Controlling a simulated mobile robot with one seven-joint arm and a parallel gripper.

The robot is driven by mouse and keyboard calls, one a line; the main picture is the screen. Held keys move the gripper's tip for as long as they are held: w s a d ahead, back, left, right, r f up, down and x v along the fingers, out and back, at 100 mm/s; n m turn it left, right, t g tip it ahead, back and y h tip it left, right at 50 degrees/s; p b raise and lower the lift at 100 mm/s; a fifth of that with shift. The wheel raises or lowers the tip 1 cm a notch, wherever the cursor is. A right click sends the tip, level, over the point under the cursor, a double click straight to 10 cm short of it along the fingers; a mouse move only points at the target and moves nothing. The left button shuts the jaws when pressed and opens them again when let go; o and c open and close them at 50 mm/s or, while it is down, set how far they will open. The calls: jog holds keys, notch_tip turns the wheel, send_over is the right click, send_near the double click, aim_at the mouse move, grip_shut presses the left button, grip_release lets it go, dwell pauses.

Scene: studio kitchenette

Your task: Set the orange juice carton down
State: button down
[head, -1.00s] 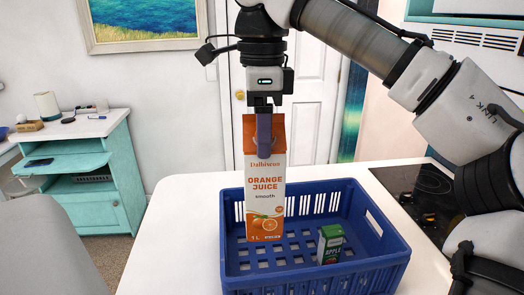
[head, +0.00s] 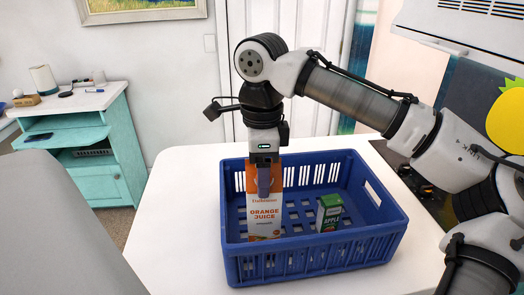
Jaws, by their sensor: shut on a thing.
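The orange juice carton (head: 264,213) is white and orange and stands upright inside the left part of the blue crate (head: 315,262). Its lower end is down between the crate walls, near the front left. I cannot tell whether its base touches the crate floor. My gripper (head: 264,190) points straight down and is shut on the carton's upper part. One finger shows in front of the carton; the other is hidden behind it.
A small green apple juice box (head: 329,212) stands in the crate, right of the carton. The crate sits on a white counter (head: 170,225). A dark cooktop (head: 425,193) lies to the right. A grey rounded surface (head: 60,225) is at the lower left.

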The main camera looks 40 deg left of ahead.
jog(key=shift+f+p, duration=0.35)
jog(key=shift+f, duration=0.55)
jog(key=shift+f, duration=0.15)
jog(key=shift+c, duration=1.5)
grip_release()
jog(key=shift+f+b, duration=0.15)
jog(key=shift+b, duration=0.15)
